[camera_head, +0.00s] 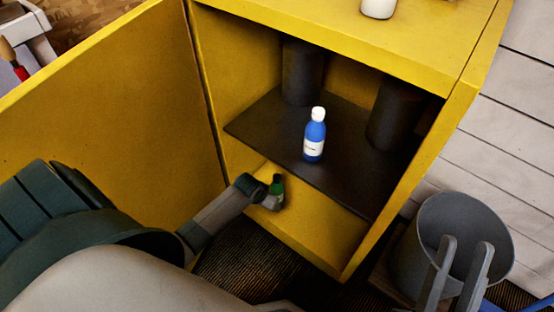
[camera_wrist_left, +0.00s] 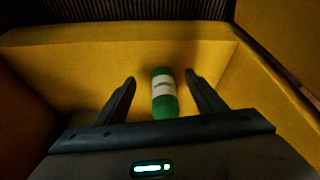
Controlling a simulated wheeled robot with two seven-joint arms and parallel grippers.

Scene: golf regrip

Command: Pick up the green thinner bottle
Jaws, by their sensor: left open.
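The green thinner bottle (camera_wrist_left: 164,104), with a white label, is in the lower part of the yellow cabinet. In the left wrist view it shows between the fingers of my left gripper (camera_wrist_left: 160,77), with a gap on both sides. My left gripper is open. In the head view only a green part of the bottle (camera_head: 277,184) shows beside my left gripper (camera_head: 262,192); the rest is hidden. My right gripper (camera_head: 465,246) is open and empty at the lower right, in front of a grey bucket, far from the bottle.
The yellow cabinet (camera_head: 226,80) stands open, its door (camera_head: 110,90) to the left. A blue bottle (camera_head: 314,138) stands on the dark shelf (camera_head: 262,128) above my left gripper, with dark cylinders (camera_head: 396,115) behind. The grey bucket (camera_head: 500,222) stands right of the cabinet.

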